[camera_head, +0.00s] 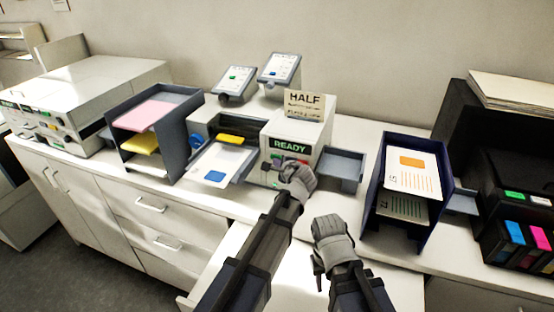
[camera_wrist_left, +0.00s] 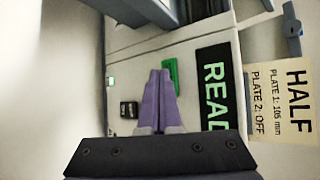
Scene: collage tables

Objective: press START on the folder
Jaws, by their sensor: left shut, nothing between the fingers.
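The folder (camera_head: 301,128) is a white machine with a lit READY display (camera_head: 290,147) on its front. The display also shows in the left wrist view (camera_wrist_left: 216,88), with a green button (camera_wrist_left: 172,71) beside it; no START lettering is legible. My left gripper (camera_head: 287,174) is at the front panel, just below the display. In the left wrist view my left gripper's fingers (camera_wrist_left: 159,75) are shut and empty, their tips close beside the green button. I cannot tell whether they touch it. My right gripper (camera_head: 319,277) is lower, in front of the counter; its fingers are too unclear to judge.
A HALF card (camera_head: 304,103) stands on the folder; the wrist view reads plate 1 at 105 mm, plate 2 off. A small grey tray (camera_head: 341,170) juts out at the folder's right. A dark blue paper rack (camera_head: 377,172) stands further right. A dark switch (camera_wrist_left: 129,109) is on the panel.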

